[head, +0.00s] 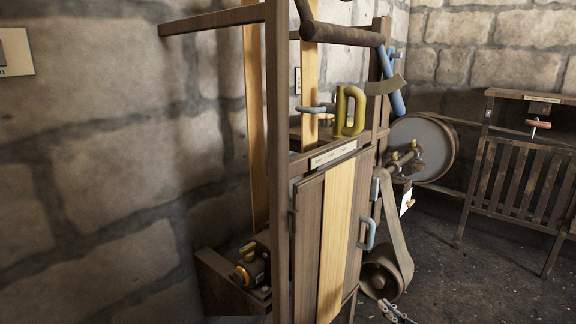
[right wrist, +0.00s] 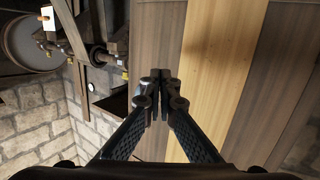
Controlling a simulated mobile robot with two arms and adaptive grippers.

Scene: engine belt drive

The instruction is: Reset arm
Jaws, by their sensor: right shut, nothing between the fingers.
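My right gripper shows at the bottom edge of the head view (head: 396,313), low and to the right of the wooden cabinet (head: 308,245). In the right wrist view its two fingers meet at the tips (right wrist: 161,78), shut and empty. They are in front of the cabinet's brown and pale wood panels (right wrist: 225,65); whether they touch is unclear. My left gripper is not in view.
The cabinet has a grey-blue door handle (head: 368,234). A yellow-green D-shaped handle (head: 343,112) stands above it. A belt (head: 397,232) and a large grey wheel (head: 425,140) are to the right. A slatted wooden stand (head: 515,180) stands farther right. Dark floor between is open.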

